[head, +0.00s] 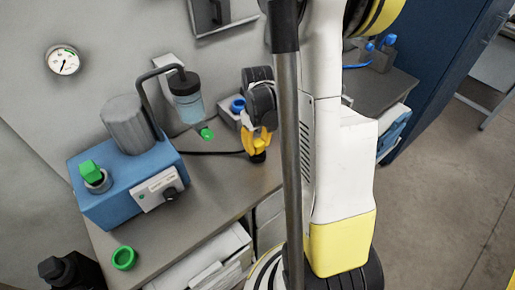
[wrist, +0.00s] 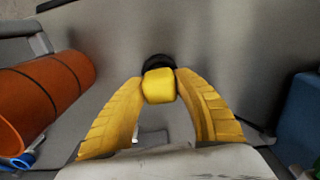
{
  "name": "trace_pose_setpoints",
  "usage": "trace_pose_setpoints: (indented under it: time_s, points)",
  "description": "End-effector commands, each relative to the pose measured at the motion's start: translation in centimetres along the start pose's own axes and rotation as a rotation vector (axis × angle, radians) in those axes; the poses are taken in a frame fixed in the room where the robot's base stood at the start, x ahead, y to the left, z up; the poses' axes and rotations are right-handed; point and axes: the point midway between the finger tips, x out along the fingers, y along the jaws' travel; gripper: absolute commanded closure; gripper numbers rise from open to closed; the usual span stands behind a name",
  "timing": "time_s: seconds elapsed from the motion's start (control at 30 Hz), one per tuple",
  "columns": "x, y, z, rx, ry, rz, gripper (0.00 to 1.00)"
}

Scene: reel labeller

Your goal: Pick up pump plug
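My gripper (head: 257,142) has yellow fingers and is over the grey bench, right of the pump. In the wrist view, the fingertips of my gripper (wrist: 159,84) press on both sides of a plug with a yellow body (wrist: 159,87) and a black end. This looks like the pump plug; in the head view its black end (head: 258,157) shows just below the fingers, and a black cable runs to it from the left. Whether it touches the bench is hard to tell. The blue pump (head: 115,196) with a grey motor stands at the left.
Green parts lie on the bench, including a green ring (head: 124,258) near the front edge. In the wrist view, an orange cylinder (wrist: 45,95) is at left and a blue block (wrist: 300,115) at right.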

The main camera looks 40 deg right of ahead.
Motion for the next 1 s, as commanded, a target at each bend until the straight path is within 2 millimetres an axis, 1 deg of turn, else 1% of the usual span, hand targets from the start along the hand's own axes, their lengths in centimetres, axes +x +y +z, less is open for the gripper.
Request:
trace_pose_setpoints:
  time_s: [0.43,0.47,0.57,0.63,0.77,1.0]
  points:
    - [-0.1,0.0,0.0,0.000,0.000,0.000,0.97]
    - [-0.2,0.0,0.0,0.000,0.000,0.000,1.00]
    - [-1.0,0.0,0.0,0.000,0.000,0.000,1.00]
    - [-2.0,0.0,0.0,0.000,0.000,0.000,1.00]
    - [-4.6,0.0,0.0,0.000,0.000,0.000,1.00]
    - [-7.8,1.7,5.5,0.005,0.000,0.000,1.00]
